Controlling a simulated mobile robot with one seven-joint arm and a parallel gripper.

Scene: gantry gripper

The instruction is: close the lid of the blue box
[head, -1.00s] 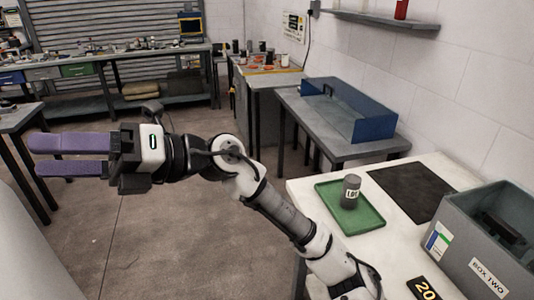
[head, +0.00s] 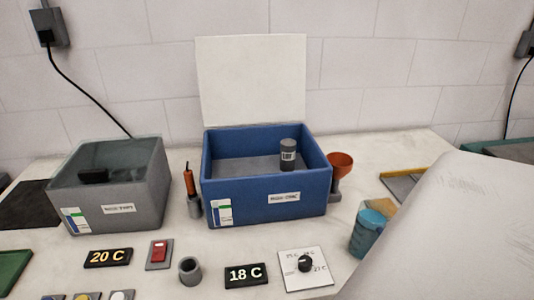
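The blue box (head: 265,199) stands on the white worktop in the middle of the head view. Its white lid (head: 251,80) is open and stands upright at the back edge, near the wall. A dark grey labelled cylinder (head: 288,154) stands inside the box, toward the right. My gripper is out of view now. A large pale shape (head: 450,240), possibly part of my own body, covers the lower right.
A grey box (head: 110,187) with a clear top is left of the blue box. An orange-handled tool (head: 190,185) and a red funnel (head: 341,165) flank the blue box closely. Displays (head: 246,275), a dial plate (head: 305,270) and a blue cup (head: 370,232) are in front.

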